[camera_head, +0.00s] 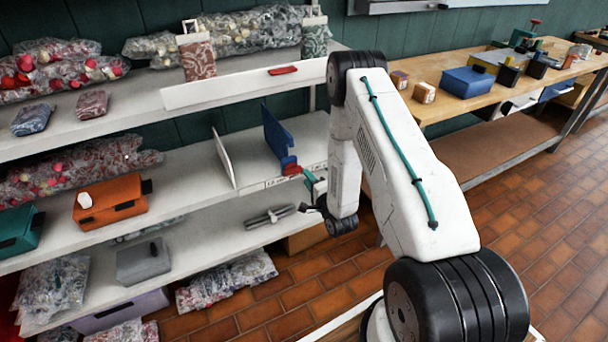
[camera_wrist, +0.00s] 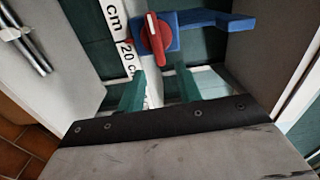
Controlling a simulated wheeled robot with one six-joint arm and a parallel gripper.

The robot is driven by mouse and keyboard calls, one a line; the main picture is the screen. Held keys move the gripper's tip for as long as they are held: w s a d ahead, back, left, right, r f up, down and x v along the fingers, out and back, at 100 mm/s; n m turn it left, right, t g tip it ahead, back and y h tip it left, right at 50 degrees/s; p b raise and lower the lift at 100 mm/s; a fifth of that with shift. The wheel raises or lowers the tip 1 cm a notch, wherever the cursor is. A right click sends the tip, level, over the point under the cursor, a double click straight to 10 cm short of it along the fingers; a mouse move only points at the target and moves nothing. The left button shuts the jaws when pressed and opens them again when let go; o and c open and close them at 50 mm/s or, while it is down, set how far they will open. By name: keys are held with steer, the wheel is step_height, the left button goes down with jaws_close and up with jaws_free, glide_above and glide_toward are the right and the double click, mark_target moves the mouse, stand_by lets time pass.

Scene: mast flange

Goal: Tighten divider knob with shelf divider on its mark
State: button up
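The blue shelf divider (camera_head: 276,132) stands upright on the middle shelf. Its red knob (camera_head: 291,169) is at the shelf's front edge; in the wrist view the knob (camera_wrist: 153,38) sits on the divider's blue foot (camera_wrist: 205,19), its handle along the picture's vertical. A scale strip with "cm" and "20" (camera_wrist: 127,52) runs beside the knob. My gripper (camera_wrist: 160,74) is open and empty, its teal fingers apart just short of the knob. In the head view my gripper (camera_head: 308,182) is in front of the knob. I cannot make out the target mark.
A white panel (camera_head: 222,157) stands left of the divider. An orange bin (camera_head: 110,202) is farther left. A grey tool (camera_head: 269,216) lies on the shelf below. A wooden workbench (camera_head: 455,103) with a blue box (camera_head: 468,80) stands right. Open tiled floor lies right of my arm.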

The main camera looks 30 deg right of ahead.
steer(key=shift+s, duration=1.5)
steer(key=s+f+n+g, duration=0.6)
steer(key=f+n+g, duration=0.1)
steer(key=f+g, duration=0.25)
steer(key=s+a+r+n+g, duration=0.2)
steer(key=s+r, duration=0.8)
steer(key=r, duration=0.6)
steer(key=s+a+r+n+g, duration=0.2)
steer(key=s+a+r+n, duration=0.3)
steer(key=s+r, duration=0.5)
steer(key=s+a+r+n+g, duration=0.3)
steer(key=s+a+r, duration=0.3)
steer(key=r, duration=1.7)
steer(key=s, duration=0.4)
steer(key=shift+a+r+n+y, duration=0.15)
steer(key=shift+a+n+y, duration=0.15)
steer(key=shift+n, duration=0.1)
